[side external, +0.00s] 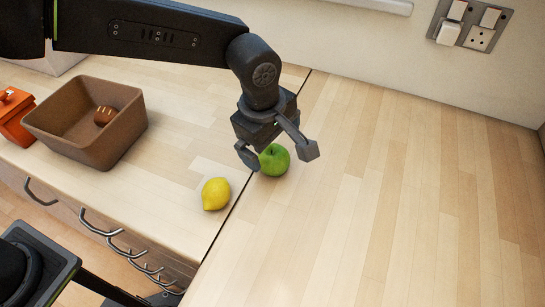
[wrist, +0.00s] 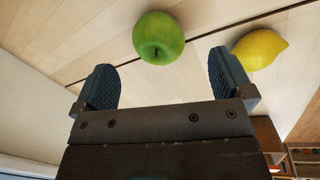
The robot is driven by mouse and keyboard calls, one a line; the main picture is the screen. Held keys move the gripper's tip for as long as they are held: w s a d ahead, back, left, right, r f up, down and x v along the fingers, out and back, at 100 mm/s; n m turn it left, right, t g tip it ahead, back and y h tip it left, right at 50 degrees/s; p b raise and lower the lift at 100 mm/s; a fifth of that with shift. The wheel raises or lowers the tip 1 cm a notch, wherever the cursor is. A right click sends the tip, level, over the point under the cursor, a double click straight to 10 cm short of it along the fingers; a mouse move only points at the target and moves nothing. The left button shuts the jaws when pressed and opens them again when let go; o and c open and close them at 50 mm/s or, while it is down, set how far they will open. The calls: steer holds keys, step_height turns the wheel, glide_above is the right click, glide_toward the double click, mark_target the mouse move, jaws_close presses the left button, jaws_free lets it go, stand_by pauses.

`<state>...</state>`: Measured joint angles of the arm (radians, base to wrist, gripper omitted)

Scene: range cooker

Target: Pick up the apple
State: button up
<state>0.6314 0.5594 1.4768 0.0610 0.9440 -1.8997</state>
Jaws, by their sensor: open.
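A green apple (side external: 275,160) sits on the wooden worktop beside the dark seam, partly covered by my gripper in the side view. It shows whole in the wrist view (wrist: 158,38), ahead of the space between the two fingers. My gripper (side external: 278,156) is above and close to the apple, with its fingers spread apart and nothing between them. In the wrist view my gripper (wrist: 165,85) is open and empty. I cannot tell whether a finger touches the apple.
A yellow lemon (side external: 216,194) lies left and in front of the apple; it also shows in the wrist view (wrist: 260,49). The right worktop (side external: 400,190) is clear.

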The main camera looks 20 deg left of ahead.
mark_target(275, 155)
steer(key=f, duration=0.2)
steer(key=w+f, duration=0.1)
steer(key=f, duration=0.4)
steer(key=shift+w+d+f, duration=0.1)
steer(key=shift+w+d, duration=0.1)
steer(key=shift+w, duration=0.05)
steer(key=c, duration=1.1)
